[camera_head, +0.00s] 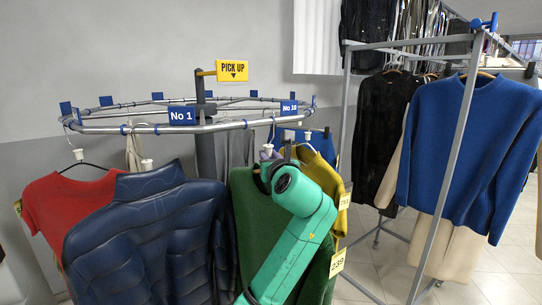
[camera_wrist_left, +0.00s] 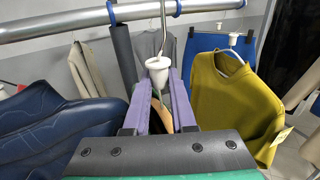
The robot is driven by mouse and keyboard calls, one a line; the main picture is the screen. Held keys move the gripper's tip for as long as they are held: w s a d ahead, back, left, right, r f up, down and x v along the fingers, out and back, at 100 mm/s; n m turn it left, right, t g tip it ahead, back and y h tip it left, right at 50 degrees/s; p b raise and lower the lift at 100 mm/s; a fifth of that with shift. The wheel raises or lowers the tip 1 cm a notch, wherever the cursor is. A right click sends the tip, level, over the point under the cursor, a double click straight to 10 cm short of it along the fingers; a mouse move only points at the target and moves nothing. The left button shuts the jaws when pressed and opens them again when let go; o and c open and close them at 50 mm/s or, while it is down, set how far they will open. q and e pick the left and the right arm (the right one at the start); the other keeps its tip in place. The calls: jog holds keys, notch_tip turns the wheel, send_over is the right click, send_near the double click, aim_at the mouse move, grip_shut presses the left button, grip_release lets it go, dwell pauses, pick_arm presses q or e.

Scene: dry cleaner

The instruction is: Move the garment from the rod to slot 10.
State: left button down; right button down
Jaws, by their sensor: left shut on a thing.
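A dark green garment (camera_head: 250,215) with a yellow tag marked 239 (camera_head: 337,262) hangs below the front rail of the round conveyor (camera_head: 225,127), partly hidden by my teal left arm. My left gripper (camera_head: 268,153) has purple fingers and is shut on its white hanger neck (camera_wrist_left: 158,70), just below the rail. In the left wrist view the metal hook rises from the neck to the rail (camera_wrist_left: 80,24); whether the rail bears it, I cannot tell. The blue No 10 sign (camera_head: 289,107) is on the rail just right of and above the gripper. My right gripper is not in view.
A navy puffer jacket (camera_head: 150,240) and a red shirt (camera_head: 70,210) hang to the left. A yellow sweater (camera_wrist_left: 230,100) hangs close to the right of the gripper. A metal rack (camera_head: 460,130) with a blue sweater (camera_head: 465,145) and dark clothes stands at right.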

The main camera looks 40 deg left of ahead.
pick_arm(q)
jog(key=shift+a+r, duration=0.15)
jog(key=shift+a, duration=0.3)
jog(key=shift+w+a+p, duration=0.3)
jog(key=shift+a+p, duration=0.1)
jog(key=shift+a, duration=0.55)
jog(key=shift+w+a+p, duration=0.3)
jog(key=shift+a+p, duration=0.15)
jog(key=shift+a, duration=0.5)
jog(key=shift+w+a+p, duration=0.3)
jog(key=shift+a+p, duration=0.1)
jog(key=shift+a, duration=0.55)
jog(key=shift+f+b, duration=0.4)
jog(key=shift+f, duration=1.15)
jog(key=shift+f+p, duration=0.2)
jog(key=shift+p, duration=0.15)
